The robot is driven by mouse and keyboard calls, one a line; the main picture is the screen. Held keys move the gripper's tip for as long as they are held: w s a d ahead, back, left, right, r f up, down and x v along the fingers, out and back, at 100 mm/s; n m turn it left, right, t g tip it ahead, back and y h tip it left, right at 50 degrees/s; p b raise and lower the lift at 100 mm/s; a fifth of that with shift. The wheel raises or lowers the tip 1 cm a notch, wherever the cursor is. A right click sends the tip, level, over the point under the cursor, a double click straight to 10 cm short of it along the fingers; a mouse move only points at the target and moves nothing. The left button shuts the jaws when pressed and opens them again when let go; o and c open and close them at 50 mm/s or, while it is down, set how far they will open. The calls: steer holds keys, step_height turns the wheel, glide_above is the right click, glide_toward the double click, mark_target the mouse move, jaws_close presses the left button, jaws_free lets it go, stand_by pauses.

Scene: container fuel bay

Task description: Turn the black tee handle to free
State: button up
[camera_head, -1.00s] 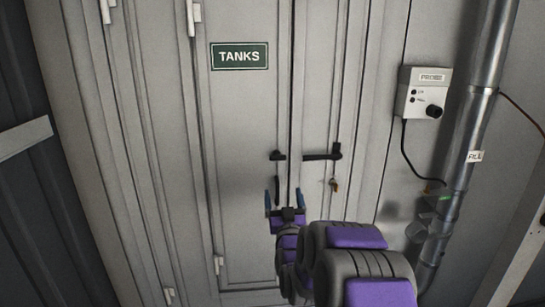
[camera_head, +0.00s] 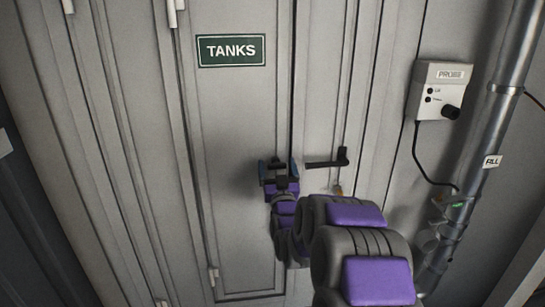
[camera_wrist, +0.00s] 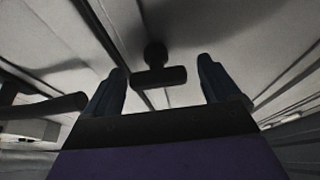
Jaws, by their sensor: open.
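The black tee handle (camera_wrist: 158,76) shows in the wrist view as a short crossbar on a round stem, standing out from the pale door. It lies between the two blue fingers of my gripper (camera_wrist: 161,66), with a gap on each side. The crossbar runs roughly across the gap, and I see no contact. In the head view my gripper (camera_head: 278,168) is at the door seam, and its fingers and wrist largely hide the tee handle. My gripper is open and empty.
A black lever handle (camera_head: 325,163) is just right of my gripper, with a brass-coloured piece (camera_head: 338,188) below it. A green TANKS sign (camera_head: 231,50) is above. A grey control box (camera_head: 441,90) and a metal pipe (camera_head: 505,100) are at the right.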

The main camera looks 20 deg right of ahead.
steer(key=shift+w+d+r, duration=0.25)
steer(key=shift+w+d, duration=0.15)
steer(key=shift+d, duration=0.05)
steer(key=shift+a, duration=0.2)
steer(key=shift+c, duration=0.3)
steer(key=shift+a, duration=0.15)
steer(key=c, duration=0.9)
